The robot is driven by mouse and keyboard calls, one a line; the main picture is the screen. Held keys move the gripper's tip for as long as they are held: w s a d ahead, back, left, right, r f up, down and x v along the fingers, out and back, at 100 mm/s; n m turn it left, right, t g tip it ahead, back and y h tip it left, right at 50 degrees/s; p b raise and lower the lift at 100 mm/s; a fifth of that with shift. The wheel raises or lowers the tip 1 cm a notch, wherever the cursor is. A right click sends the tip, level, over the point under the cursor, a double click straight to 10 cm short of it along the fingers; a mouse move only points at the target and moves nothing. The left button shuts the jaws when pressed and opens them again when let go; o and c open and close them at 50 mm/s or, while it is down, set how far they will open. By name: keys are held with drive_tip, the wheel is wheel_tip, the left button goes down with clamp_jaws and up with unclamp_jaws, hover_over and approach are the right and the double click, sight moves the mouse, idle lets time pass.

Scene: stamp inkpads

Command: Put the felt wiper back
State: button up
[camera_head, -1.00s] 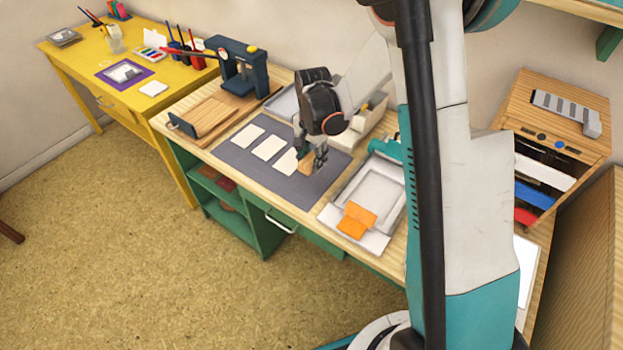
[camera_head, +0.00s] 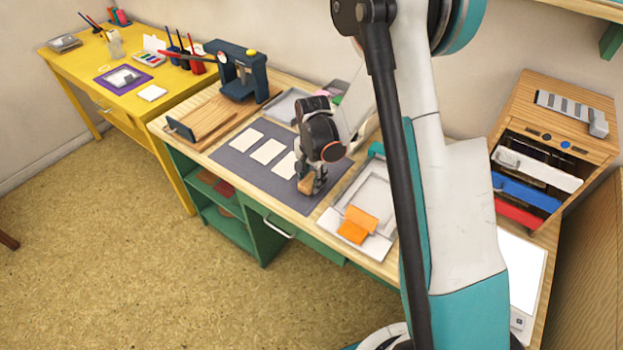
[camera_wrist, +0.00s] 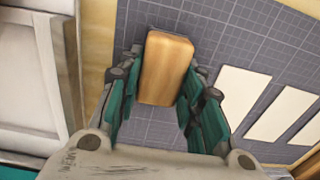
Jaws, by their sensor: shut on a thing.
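My gripper (camera_head: 308,178) is shut on a wooden block, which I take to be the felt wiper (camera_wrist: 167,66). In the wrist view the block has a smooth tan top and rounded corners, and it sits between the teal-padded fingers. In the head view the wiper (camera_head: 306,186) shows just below the fingers, over the front right part of the grey gridded mat (camera_head: 233,158). Its felt face is hidden, and I cannot tell whether it touches the mat.
Several white cards (camera_head: 268,151) lie on the mat, left of my gripper. To the right is a pale tray (camera_head: 366,193) with an orange folded piece (camera_head: 357,223) at its front. A dark blue press (camera_head: 238,72) stands behind left. A wooden cabinet (camera_head: 556,110) stands at right.

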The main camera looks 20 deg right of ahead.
sight(312, 179)
drive_tip(key=o, duration=1)
drive_tip(key=shift+o, duration=0.2)
drive_tip(key=s+r+n+t+p, duration=0.1)
drive_tip(key=s+r+n+p, duration=0.15)
drive_tip(key=r, duration=0.65)
drive_tip(key=s+r+n+t+p, duration=0.1)
drive_tip(key=s+r, duration=0.3)
drive_tip(key=r, duration=0.5)
drive_tip(key=s+r+n+t+p, duration=0.1)
drive_tip(key=s+r+n+p, duration=0.15)
drive_tip(key=r, duration=0.75)
drive_tip(key=s+r+n+t, duration=0.2)
drive_tip(key=s, duration=0.5)
drive_tip(key=s+r+n+t+b, duration=0.1)
drive_tip(key=s+r+n+t, duration=0.1)
drive_tip(key=s, duration=0.5)
drive_tip(key=shift+s+a+n, duration=0.25)
drive_tip(key=shift+a+n, duration=0.1)
drive_tip(key=shift+n, duration=0.05)
drive_tip(key=shift+r, duration=0.1)
